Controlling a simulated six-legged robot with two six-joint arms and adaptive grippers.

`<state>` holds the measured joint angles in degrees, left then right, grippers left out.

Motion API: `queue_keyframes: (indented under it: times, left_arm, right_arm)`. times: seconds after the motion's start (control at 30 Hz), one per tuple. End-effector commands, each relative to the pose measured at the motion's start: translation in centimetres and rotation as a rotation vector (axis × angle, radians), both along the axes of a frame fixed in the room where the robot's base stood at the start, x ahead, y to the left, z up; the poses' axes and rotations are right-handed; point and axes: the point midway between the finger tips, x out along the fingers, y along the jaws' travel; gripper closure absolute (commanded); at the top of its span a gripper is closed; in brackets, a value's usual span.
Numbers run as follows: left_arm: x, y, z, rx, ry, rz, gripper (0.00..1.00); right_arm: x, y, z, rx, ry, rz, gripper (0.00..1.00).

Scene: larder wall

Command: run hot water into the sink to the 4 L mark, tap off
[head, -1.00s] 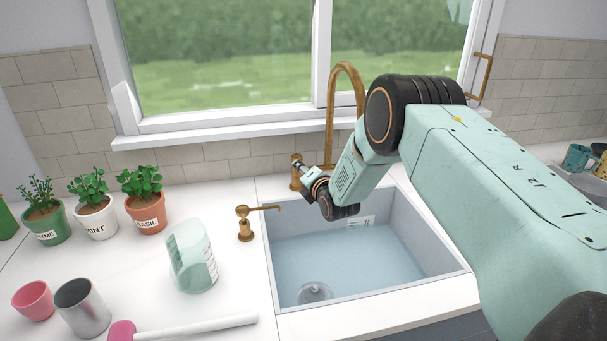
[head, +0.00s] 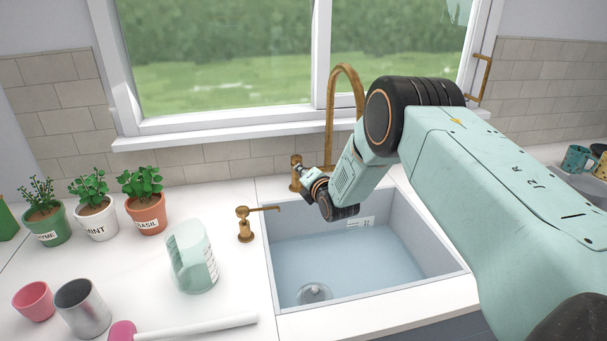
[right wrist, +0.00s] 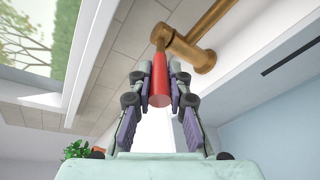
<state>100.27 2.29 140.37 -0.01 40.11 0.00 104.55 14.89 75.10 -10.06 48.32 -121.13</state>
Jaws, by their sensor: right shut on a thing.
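The brass tap (head: 333,110) rises behind the sink (head: 276,255). Its side valve (head: 295,175) stands at the sink's back left corner. In the right wrist view, the red lever (right wrist: 160,82) sticks out from the brass valve body (right wrist: 195,55). My right gripper (head: 302,168) is shut on the red lever, with its fingers on both sides in the wrist view (right wrist: 160,92). The sink's bottom looks pale blue, like clear water (head: 345,262). A marked label (head: 360,221) is on its back wall, too small to read. The spout's end is hidden behind my arm. My left gripper is out of view.
A brass soap dispenser (head: 245,225) stands left of the sink. A white-handled tool (head: 195,327) lies in front.

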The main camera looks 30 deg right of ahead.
Motion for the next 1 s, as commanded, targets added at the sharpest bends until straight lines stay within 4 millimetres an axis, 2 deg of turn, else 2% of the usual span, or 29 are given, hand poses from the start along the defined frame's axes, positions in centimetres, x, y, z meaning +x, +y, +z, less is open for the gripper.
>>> queue_keyframes:
  times: [0.37, 0.73, 1.0]
  left_arm:
    - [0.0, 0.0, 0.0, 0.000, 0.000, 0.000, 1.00]
    - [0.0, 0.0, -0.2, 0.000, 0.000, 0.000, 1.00]
    - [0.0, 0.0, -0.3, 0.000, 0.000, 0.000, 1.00]
  right_arm:
    - [0.0, 0.0, 0.0, 0.002, -0.001, -0.011, 1.00]
    - [0.5, 1.2, 0.1, 0.002, -0.003, -0.128, 1.00]
    - [0.5, 1.2, 0.1, 0.002, -0.003, -0.153, 1.00]
